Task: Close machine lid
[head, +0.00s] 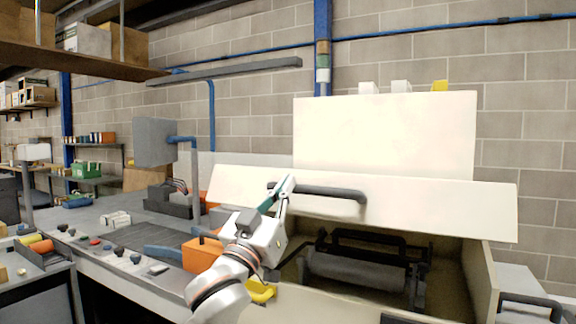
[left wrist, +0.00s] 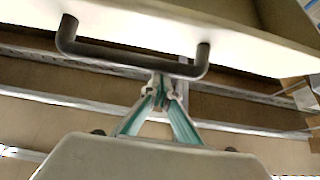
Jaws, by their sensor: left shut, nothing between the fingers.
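The machine lid (head: 440,205) is a cream panel, tilted open above the machine body (head: 482,285). A dark bar handle (head: 335,192) runs along the lid's front face, and it also shows in the left wrist view (left wrist: 130,60). My left gripper (head: 285,184) is shut and empty, with its fingertips at the left end of the handle. In the left wrist view the closed fingertips (left wrist: 161,88) lie just below the bar's middle in the picture; I cannot tell whether they touch it. Below the lid the opening shows a dark roller (head: 355,270). My right gripper is not in view.
A taller cream panel (head: 385,135) stands behind the lid. To the left are a grey bench (head: 130,240) with small knobs, an orange box (head: 200,252) and a grey monitor box (head: 155,141) on a post. A shelf (head: 70,60) overhangs at upper left.

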